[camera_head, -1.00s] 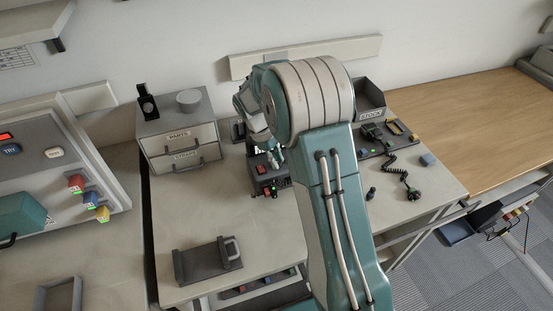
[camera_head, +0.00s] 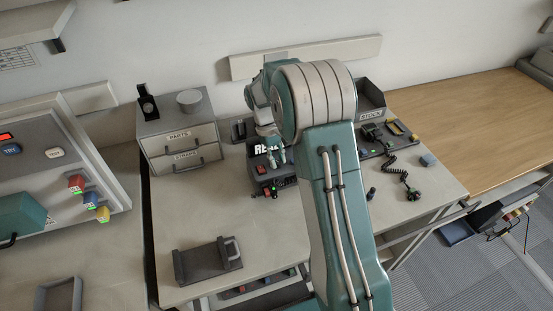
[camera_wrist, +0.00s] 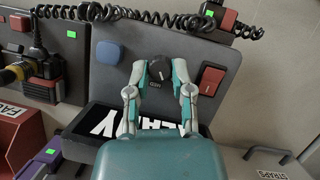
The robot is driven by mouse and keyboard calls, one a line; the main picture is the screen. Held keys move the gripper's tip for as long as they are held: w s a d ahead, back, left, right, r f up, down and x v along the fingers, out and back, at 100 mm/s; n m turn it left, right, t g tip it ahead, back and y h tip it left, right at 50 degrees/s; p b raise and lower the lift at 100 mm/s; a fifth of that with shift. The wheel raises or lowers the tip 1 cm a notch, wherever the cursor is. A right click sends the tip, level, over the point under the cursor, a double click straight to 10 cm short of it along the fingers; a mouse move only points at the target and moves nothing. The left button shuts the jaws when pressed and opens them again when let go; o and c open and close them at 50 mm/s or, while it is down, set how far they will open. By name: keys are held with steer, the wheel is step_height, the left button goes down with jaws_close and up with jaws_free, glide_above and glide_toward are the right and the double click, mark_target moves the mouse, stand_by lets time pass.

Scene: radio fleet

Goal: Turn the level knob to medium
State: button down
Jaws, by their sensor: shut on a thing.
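The level knob (camera_wrist: 159,68) is a round black dial with a pale pointer line, on a grey panel in the wrist view. In the head view my gripper (camera_head: 275,156) is over the dark radio unit (camera_head: 262,185), and the knob is hidden there. A black display (camera_wrist: 85,122) with large white letters, upside down and partly hidden by my gripper, shows in the wrist view.
A blue button (camera_wrist: 109,52) and a red rocker (camera_wrist: 211,80) flank the knob. A coiled black cord (camera_wrist: 120,13) runs behind the panel. In the head view, a drawer box (camera_head: 178,135) stands left and a stock bin (camera_head: 370,103) right. The front bench is mostly clear.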

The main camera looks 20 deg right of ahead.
steer(key=m+y, duration=0.1)
steer(key=m, duration=0.2)
steer(key=m+y, duration=0.1)
steer(key=m, duration=0.2)
steer(key=shift+s+d+f, duration=0.1)
steer(key=shift+d+f, duration=0.05)
steer(key=shift+y, duration=0.3)
steer(key=c, duration=0.5)
jaws_free()
steer(key=v, duration=1.2)
